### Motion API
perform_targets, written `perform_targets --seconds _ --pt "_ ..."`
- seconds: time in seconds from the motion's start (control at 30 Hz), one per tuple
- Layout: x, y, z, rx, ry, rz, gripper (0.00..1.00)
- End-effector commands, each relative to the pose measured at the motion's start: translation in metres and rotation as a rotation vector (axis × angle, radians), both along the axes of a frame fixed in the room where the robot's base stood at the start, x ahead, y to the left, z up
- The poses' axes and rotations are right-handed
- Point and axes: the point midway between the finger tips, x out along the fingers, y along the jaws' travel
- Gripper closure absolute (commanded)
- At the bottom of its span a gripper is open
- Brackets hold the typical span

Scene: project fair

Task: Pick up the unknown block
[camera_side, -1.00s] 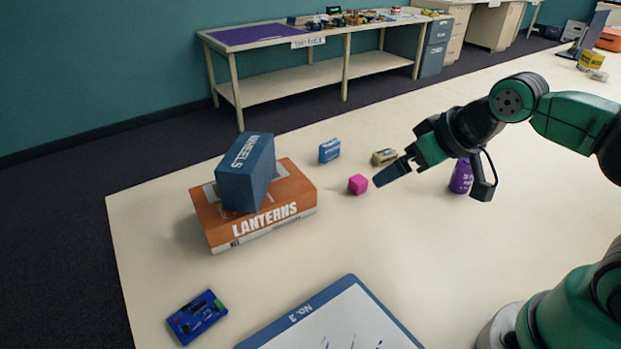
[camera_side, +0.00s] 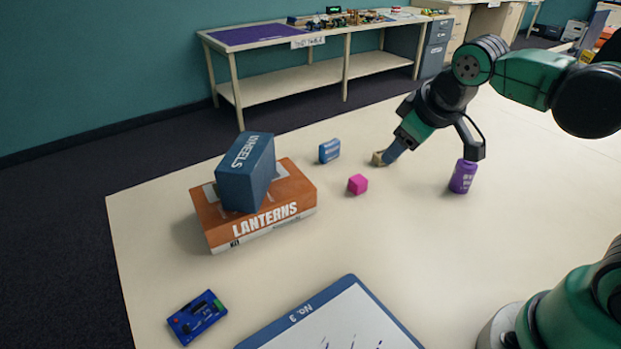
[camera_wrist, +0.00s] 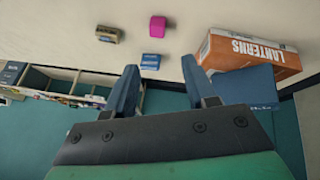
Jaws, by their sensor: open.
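Three small blocks lie on the cream table: a pink cube (camera_side: 357,184), a blue block (camera_side: 329,151) with white lettering, and a tan block (camera_side: 378,158). No readable label tells which is the unknown block. In the side view my gripper (camera_side: 391,155) points down and its finger covers part of the tan block; I cannot tell whether they touch. In the wrist view the two fingers (camera_wrist: 161,72) are wide apart with nothing held between them. There the pink cube (camera_wrist: 157,27), tan block (camera_wrist: 108,34) and blue block (camera_wrist: 150,61) lie beyond the fingertips.
An orange LANTERNS box (camera_side: 267,228) carries a tilted blue WHEELS box (camera_side: 246,173) on the left. A purple can (camera_side: 462,177) stands close right of my gripper. A blue-framed board (camera_side: 330,320) and a blue circuit board (camera_side: 197,317) lie in front. The table's middle is clear.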

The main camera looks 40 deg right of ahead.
Motion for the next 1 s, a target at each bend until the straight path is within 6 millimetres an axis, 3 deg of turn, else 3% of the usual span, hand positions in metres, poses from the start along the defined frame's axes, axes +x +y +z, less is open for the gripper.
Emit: perform_targets --seconds 0.27,0.47,0.6,0.8,1.0 --pt "0.07 -0.035 0.0 -0.422 0.265 0.251 0.5" --pt "0.116 -0.058 -0.022 -0.687 0.498 0.4 0.5" --pt "0.14 -0.071 -0.047 -0.844 0.68 0.485 0.5" --pt "0.157 -0.083 -0.091 -1.021 0.954 0.575 0.5" --pt "0.154 -0.088 -0.123 -1.109 1.154 0.615 0.5"
